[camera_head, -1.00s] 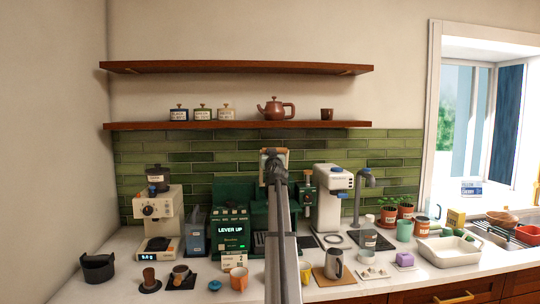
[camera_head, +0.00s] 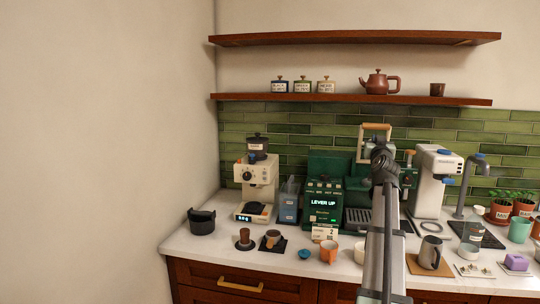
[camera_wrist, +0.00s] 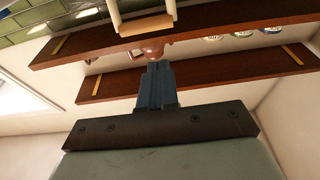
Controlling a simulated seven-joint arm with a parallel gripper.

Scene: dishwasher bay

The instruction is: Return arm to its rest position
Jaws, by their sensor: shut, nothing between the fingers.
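My arm rises from the bottom of the head view, with my gripper end (camera_head: 380,152) in front of the green coffee machine (camera_head: 358,190). The fingertips are hard to make out there. In the wrist view my gripper (camera_wrist: 157,70) has its dark fingers together, with nothing between them. The fingers point toward the underside of the wooden shelves. A pale wooden loop handle (camera_head: 376,128) shows just above my gripper end in the head view. Whether they touch cannot be told.
The counter holds a grinder (camera_head: 257,178), a grey pitcher (camera_head: 430,252), an orange mug (camera_head: 328,252) and a white machine (camera_head: 436,180). The lower shelf (camera_head: 300,98) carries a teapot (camera_head: 378,82) and jars. The wall at left is bare.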

